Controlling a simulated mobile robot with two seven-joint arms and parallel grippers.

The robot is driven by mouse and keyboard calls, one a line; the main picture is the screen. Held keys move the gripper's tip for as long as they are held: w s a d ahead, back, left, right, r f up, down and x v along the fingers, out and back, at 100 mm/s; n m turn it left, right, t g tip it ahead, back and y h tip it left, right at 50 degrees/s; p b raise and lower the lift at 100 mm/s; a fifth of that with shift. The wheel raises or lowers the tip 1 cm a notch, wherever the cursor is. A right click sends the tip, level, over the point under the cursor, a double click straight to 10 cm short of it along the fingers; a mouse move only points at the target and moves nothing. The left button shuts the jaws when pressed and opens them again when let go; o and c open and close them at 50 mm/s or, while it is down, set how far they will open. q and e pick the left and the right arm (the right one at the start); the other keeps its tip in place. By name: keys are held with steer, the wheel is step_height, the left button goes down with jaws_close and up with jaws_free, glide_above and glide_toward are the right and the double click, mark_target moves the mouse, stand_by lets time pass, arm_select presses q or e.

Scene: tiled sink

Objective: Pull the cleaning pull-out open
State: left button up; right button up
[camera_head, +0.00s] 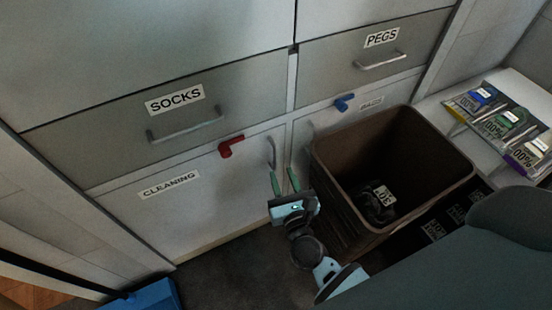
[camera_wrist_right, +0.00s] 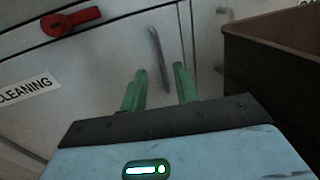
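The cleaning pull-out (camera_head: 185,215) is a grey front with a CLEANING label, flush with the cabinet in the head view. Its upright bar handle (camera_head: 272,153) sits near its right edge and also shows in the right wrist view (camera_wrist_right: 158,55). A red latch (camera_head: 231,147) is at its top edge, also in the right wrist view (camera_wrist_right: 72,21). My right gripper (camera_head: 285,182) has its green fingers apart with nothing between them, just below and in front of the handle. In the right wrist view the handle appears beyond the fingertips. My left gripper is not in view.
A brown bin (camera_head: 335,180) with a dark item inside stands right of my right gripper, close to it. The SOCKS drawer (camera_head: 120,115) and PEGS drawer (camera_head: 340,55) are above, both shut. A blue latch (camera_head: 344,102) is at right. A blue object (camera_head: 152,295) lies at lower left.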

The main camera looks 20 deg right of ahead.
mark_target(275, 156)
steer(key=shift+w+d, duration=0.2)
steer(key=shift+w, duration=1.4)
steer(key=shift+w+d, duration=0.2)
steer(key=shift+w, duration=1.35)
steer(key=shift+c, duration=0.4)
jaws_close()
